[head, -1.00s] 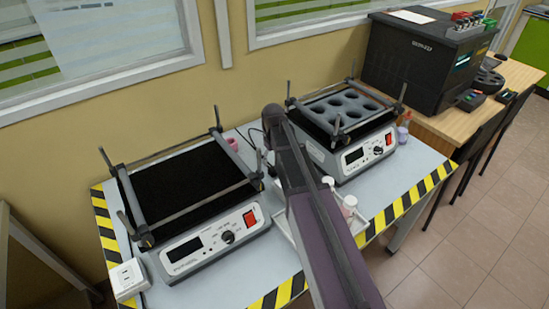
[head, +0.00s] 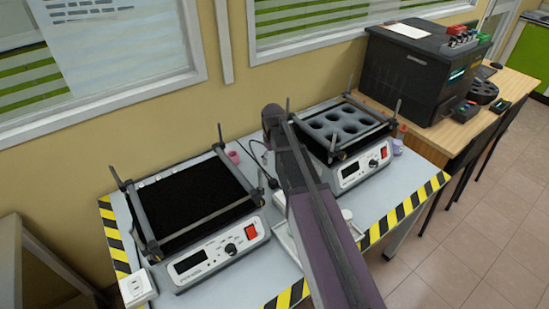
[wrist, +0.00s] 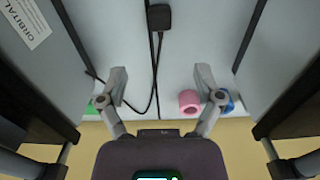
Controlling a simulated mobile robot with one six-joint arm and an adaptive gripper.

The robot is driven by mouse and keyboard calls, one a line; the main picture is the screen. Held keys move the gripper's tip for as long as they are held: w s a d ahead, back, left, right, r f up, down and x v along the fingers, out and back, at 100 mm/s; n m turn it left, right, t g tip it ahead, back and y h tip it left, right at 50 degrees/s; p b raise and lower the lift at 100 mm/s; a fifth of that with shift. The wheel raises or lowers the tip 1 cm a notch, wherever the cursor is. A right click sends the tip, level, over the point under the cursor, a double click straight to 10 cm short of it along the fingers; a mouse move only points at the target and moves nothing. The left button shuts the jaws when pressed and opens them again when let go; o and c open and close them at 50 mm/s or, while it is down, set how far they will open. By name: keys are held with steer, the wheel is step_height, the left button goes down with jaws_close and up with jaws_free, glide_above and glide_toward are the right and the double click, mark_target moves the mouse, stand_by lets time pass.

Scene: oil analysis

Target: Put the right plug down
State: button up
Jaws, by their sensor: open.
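A black plug (wrist: 158,17) lies on the light tabletop in the wrist view, near the top edge of the picture. A thin black cable (wrist: 156,75) runs from it and curves down between my fingers. My gripper (wrist: 161,88) is open, its two grey fingers wide apart with nothing held between them. The plug is apart from both fingertips. In the head view my arm hides the gripper, and a dark cable (head: 250,153) shows between the two shakers. I cannot tell which plug is the right one.
The left shaker (head: 217,252) and right shaker (head: 362,168) stand on the striped-edge table (head: 405,205). A white socket box (head: 137,289) sits at the front left. A pink ring-shaped thing (wrist: 189,101) lies near the right finger. A large black machine (head: 415,75) stands beyond.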

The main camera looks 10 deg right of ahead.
stand_by(0.7)
steer(key=s+m, duration=0.4)
steer(key=s, duration=1.5)
steer(key=shift+s+d+m, duration=0.25)
steer(key=shift+m, duration=0.05)
steer(key=shift+r, duration=0.1)
step_height(320, 180, up, 4)
steer(key=p, duration=0.3)
steer(key=shift+f+p, duration=0.2)
steer(key=shift+p, duration=0.1)
